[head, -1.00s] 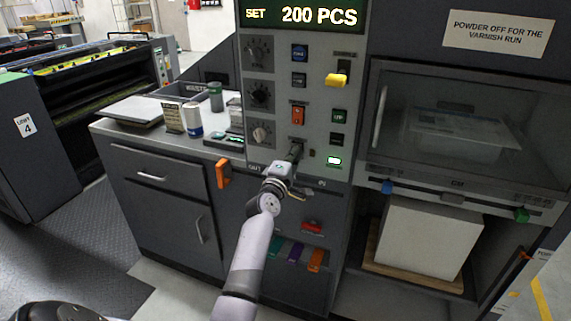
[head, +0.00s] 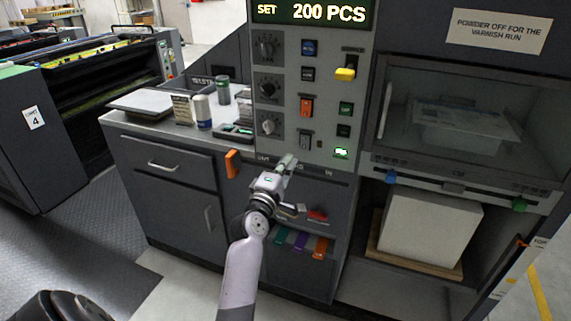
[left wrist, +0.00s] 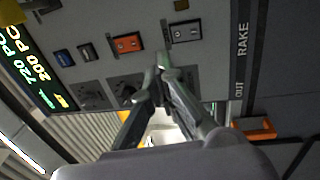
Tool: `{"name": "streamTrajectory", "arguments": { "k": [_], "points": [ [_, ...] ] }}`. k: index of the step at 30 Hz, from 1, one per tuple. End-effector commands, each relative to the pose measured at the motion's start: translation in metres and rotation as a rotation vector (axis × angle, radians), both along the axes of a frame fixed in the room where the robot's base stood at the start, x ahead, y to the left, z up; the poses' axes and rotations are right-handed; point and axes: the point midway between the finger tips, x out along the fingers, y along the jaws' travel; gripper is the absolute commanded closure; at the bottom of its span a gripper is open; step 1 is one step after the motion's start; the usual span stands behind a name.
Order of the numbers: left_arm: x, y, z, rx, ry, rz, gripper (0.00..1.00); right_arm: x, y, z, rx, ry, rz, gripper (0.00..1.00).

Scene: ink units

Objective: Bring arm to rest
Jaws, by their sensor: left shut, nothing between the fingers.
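My left gripper (head: 287,164) is in front of the lower part of the grey control panel (head: 318,100), near the strip with the slot labels. Its fingers are together and hold nothing. In the left wrist view the gripper (left wrist: 162,68) shows with its fingertips meeting, with the panel's switches behind it. My left arm (head: 243,270) rises from the bottom of the head view. An orange rocker switch (head: 306,107) and a grey rocker switch (head: 305,138) sit on the panel above the gripper. My right gripper is not in view.
An orange handle (head: 233,163) sticks out left of the gripper. A counter (head: 150,125) with cans and a small tray stands at the left. Coloured tabs (head: 299,241) lie in a recess below. A glass-fronted cabinet (head: 450,110) is at the right. Floor is clear at lower left.

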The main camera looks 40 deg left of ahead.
Motion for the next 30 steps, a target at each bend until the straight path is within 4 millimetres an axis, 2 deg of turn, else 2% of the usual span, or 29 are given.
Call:
{"name": "streamTrajectory", "arguments": {
  "k": [8, 20, 22, 23, 26, 29, 30],
  "points": [
    [-0.007, -0.001, 0.001, 0.000, 0.000, 0.001, 1.00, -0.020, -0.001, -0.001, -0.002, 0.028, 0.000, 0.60],
    [-0.006, -0.002, 0.001, 0.000, 0.000, 0.000, 1.00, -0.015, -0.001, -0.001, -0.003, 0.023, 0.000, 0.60],
    [-0.005, -0.003, -0.005, 0.007, 0.014, -0.003, 1.00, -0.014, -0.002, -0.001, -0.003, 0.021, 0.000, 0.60],
    [-0.004, -0.005, -0.011, 0.015, 0.028, -0.005, 1.00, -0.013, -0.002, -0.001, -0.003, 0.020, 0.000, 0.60],
    [0.002, -0.017, -0.049, 0.061, 0.112, -0.026, 1.00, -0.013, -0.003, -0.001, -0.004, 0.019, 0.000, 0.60],
    [0.006, -0.037, -0.112, 0.148, 0.248, -0.065, 1.00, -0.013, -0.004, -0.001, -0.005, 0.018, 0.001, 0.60],
    [0.004, -0.046, -0.142, 0.190, 0.310, -0.087, 1.00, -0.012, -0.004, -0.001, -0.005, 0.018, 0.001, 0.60]
  ]
}}
